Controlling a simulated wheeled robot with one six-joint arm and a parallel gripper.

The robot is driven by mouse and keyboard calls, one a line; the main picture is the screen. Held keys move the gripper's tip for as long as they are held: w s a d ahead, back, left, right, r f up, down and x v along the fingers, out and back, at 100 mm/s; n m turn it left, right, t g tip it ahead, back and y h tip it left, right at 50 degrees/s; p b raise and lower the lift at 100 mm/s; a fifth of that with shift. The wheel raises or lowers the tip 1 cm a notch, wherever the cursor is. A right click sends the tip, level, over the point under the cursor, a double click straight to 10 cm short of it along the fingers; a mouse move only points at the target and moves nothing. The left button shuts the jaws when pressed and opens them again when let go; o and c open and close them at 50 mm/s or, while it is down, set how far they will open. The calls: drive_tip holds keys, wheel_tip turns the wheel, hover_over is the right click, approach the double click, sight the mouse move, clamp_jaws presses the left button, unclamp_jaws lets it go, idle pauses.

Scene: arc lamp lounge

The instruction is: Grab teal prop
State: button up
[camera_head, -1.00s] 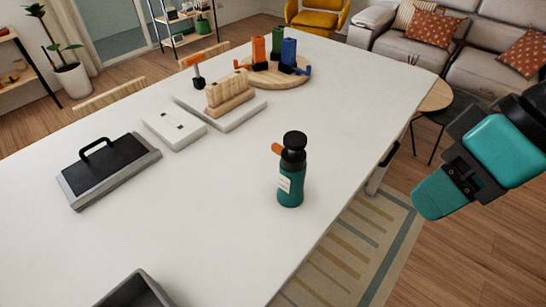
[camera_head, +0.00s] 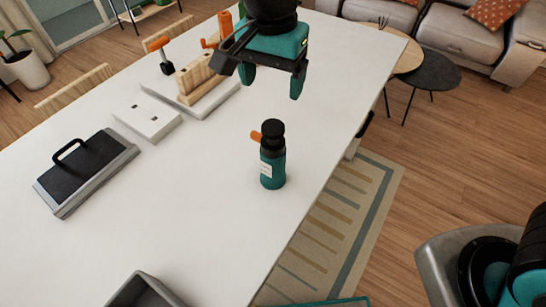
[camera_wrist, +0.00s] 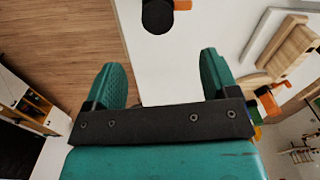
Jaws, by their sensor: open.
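The teal prop (camera_head: 272,168) is a small teal bottle with a black top, an orange side piece and a pale label. It stands upright on the white table (camera_head: 215,215), near its right edge. In the wrist view its black top (camera_wrist: 157,15) shows at the upper edge, seen from above, with the orange piece to its right. My gripper (camera_head: 272,88) is open and empty, with teal fingers pointing down. In the head view it is above the bottle in the picture and apart from it. In the wrist view the gripper (camera_wrist: 160,84) has clear space between its fingers.
On the table are a black-topped grey block with a handle (camera_head: 88,170), a white plate (camera_head: 147,118), a wooden rack (camera_head: 197,78) on a pale board, an orange-headed tool (camera_head: 160,50), and a grey bin (camera_head: 145,290). The table around the bottle is clear.

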sight(273, 127)
wheel_tip(273, 127, down, 8)
drive_tip(key=shift+p, duration=1.05)
drive_tip(key=f+p, duration=0.1)
drive_tip(key=f, duration=0.1)
drive_tip(key=f+p, duration=0.1)
drive_tip(key=f, duration=0.1)
drive_tip(key=shift+s+d+p, duration=0.1)
drive_tip(key=shift+s+p, duration=0.1)
drive_tip(key=shift+p, duration=0.15)
drive_tip(key=shift+f, duration=0.55)
clamp_jaws()
